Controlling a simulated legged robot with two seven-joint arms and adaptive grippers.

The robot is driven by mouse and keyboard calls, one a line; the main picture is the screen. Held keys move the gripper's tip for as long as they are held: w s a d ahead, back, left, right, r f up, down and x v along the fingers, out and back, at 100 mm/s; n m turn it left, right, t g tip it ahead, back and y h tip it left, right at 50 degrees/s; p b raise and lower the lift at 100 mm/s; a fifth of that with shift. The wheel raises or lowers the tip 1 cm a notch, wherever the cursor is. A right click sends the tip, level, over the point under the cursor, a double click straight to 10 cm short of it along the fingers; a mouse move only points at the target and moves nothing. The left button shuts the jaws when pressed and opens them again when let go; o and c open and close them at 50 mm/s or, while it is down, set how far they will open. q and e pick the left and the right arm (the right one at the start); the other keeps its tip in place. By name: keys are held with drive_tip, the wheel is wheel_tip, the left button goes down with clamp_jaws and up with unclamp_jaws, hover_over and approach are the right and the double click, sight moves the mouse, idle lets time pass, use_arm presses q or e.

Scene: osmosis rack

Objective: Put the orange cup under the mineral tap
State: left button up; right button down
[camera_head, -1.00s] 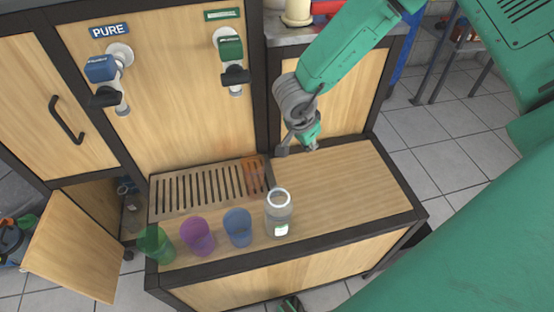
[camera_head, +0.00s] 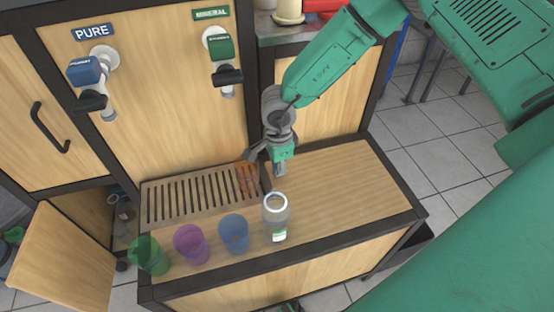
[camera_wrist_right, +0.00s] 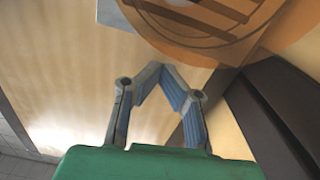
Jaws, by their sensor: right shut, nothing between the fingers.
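The translucent orange cup (camera_head: 246,176) stands at the right end of the slatted drip grate (camera_head: 160,205), below the mineral tap (camera_head: 224,55) in the head view. Whether it is exactly under the spout I cannot tell. The tap has a green body and a black handle, with a green MINERAL label above it. My right gripper (camera_head: 267,162) is just right of the cup. In the right wrist view, its fingers (camera_wrist_right: 164,72) are shut with nothing between them, and the orange cup (camera_wrist_right: 292,28) shows beyond at the upper right. My left gripper is not in view.
Green (camera_head: 150,256), purple (camera_head: 191,245) and blue (camera_head: 234,234) cups stand in a row along the front edge, with a clear jar (camera_head: 276,219) at its right end. The wooden counter (camera_head: 345,185) to the right is bare. A pure tap (camera_head: 90,80) is at left.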

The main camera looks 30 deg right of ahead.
sight(264, 181)
drive_tip(key=shift+w+a+f+b, duration=0.1)
drive_tip(key=shift+w+a+b, duration=0.1)
drive_tip(key=shift+a, duration=0.8)
drive_tip(key=shift+w+a+b, duration=0.1)
drive_tip(key=shift+a+b, duration=0.05)
drive_tip(key=shift+a, duration=0.85)
